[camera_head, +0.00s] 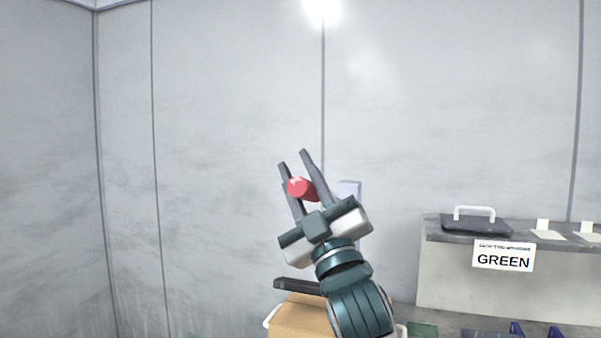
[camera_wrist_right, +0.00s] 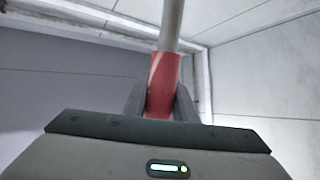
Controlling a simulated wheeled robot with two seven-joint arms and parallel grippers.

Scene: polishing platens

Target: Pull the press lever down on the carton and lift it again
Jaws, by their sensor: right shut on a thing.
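The press lever's red grip (camera_head: 299,187) shows between the fingers of my right gripper (camera_head: 297,172) in the head view. In the right wrist view the red grip (camera_wrist_right: 162,85) sits between the two dark fingers, and a grey lever rod (camera_wrist_right: 171,25) runs on from it. My right gripper is shut on this grip, held high in front of the wall. The brown carton (camera_head: 298,318) is below, partly hidden by my right arm. A dark press plate (camera_head: 297,286) is above the carton. A pale press post (camera_head: 349,189) shows behind the gripper. My left gripper is not in view.
A grey counter (camera_head: 450,290) stands at the right with a GREEN sign (camera_head: 503,257) on its front. A dark flat lid with a white handle (camera_head: 475,222) lies on it, beside small white cards (camera_head: 547,233). Blue and green items show at the bottom right. The left side is bare wall.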

